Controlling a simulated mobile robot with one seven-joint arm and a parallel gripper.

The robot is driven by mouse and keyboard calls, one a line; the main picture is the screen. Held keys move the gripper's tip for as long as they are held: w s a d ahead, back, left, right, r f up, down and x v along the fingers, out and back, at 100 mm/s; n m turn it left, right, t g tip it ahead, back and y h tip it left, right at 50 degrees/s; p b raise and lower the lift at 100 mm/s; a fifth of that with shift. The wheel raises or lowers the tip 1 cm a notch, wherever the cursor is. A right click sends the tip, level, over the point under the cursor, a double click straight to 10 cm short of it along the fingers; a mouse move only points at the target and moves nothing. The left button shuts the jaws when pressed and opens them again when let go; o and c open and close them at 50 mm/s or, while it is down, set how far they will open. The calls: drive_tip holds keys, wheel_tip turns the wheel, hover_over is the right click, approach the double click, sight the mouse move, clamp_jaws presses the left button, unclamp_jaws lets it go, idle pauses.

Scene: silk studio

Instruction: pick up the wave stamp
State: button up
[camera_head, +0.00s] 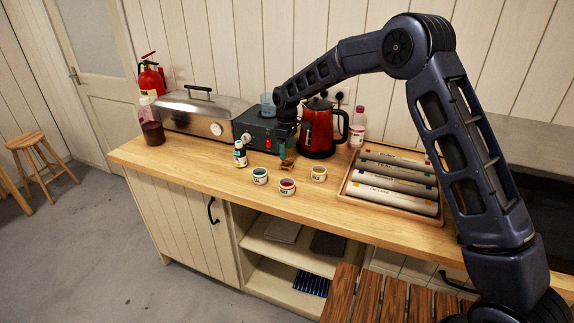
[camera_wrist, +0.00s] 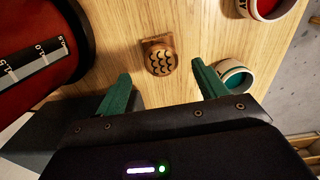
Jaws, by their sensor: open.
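The wave stamp (camera_wrist: 159,57) is a small brown wooden block with dark scalloped wave marks. In the wrist view it lies on the wooden counter, ahead of and between my gripper's fingertips. In the head view the stamp (camera_head: 287,164) is a small brown shape on the counter, partly hidden by the gripper. My gripper (camera_wrist: 161,75) has two green fingers spread apart with nothing between them. In the head view the gripper (camera_head: 282,152) points down just above the stamp, in front of the dark green box.
A red kettle (camera_head: 319,130) stands close on the right. Small paint pots (camera_head: 260,176), (camera_head: 287,187) and (camera_head: 318,173) and a dark bottle (camera_head: 240,154) stand nearby. A wooden tray (camera_head: 345,186) of rolls lies to the right. The counter (camera_head: 205,170) is clear toward the front left.

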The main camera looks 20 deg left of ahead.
sight(286, 160)
drive_tip(key=shift+s+a+f, duration=0.1)
drive_tip(key=shift+f, duration=3.05)
drive_tip(key=c, duration=1.1)
drive_tip(key=shift+r, duration=0.15)
